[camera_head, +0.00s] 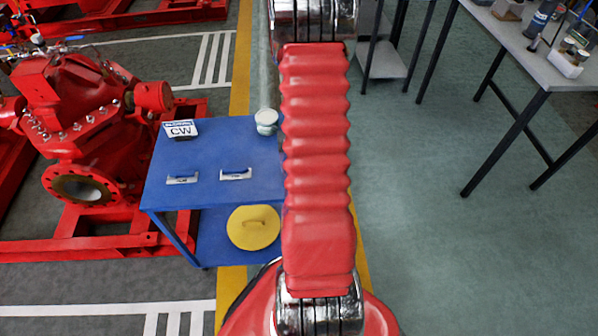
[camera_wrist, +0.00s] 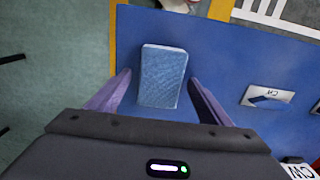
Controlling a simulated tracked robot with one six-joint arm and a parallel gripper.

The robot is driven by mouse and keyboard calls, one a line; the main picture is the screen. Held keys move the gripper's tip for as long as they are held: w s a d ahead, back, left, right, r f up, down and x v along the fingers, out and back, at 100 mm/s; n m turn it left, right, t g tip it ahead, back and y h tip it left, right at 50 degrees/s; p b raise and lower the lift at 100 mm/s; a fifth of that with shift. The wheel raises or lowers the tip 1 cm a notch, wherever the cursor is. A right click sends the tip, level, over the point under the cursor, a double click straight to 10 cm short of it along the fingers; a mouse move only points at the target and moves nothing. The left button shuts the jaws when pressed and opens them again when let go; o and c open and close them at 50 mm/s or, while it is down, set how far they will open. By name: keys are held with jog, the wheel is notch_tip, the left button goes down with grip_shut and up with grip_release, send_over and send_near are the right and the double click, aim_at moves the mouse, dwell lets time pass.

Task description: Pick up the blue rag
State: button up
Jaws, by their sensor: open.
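The blue rag (camera_wrist: 163,77) is a light blue, textured, folded block in the wrist view. It lies on the blue table top (camera_wrist: 216,50) near the table's edge. My gripper (camera_wrist: 160,85) is open, with one purple finger on the left of the rag and one on the right. I see gaps between the fingers and the rag, and cannot tell the height of the fingertips above the table. In the head view my red arm hides the gripper and the rag. The blue table (camera_head: 215,150) shows there left of my arm.
A white jar (camera_head: 266,121), a CW sign (camera_head: 180,129) and two small plates with blue marks (camera_head: 236,174) are on the table. A yellow lid (camera_head: 253,228) is on its lower shelf. A red pump (camera_head: 80,125) stands left. Open floor (camera_head: 450,220) lies right, with a workbench (camera_head: 535,45) beyond.

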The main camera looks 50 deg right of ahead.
dwell(0.3)
jog(key=c, duration=1.2)
jog(key=shift+c, duration=0.2)
jog(key=shift+r, duration=0.1)
notch_tip(320, 180, up, 10)
dwell(0.3)
jog(key=o, duration=0.6)
jog(key=c, duration=0.4)
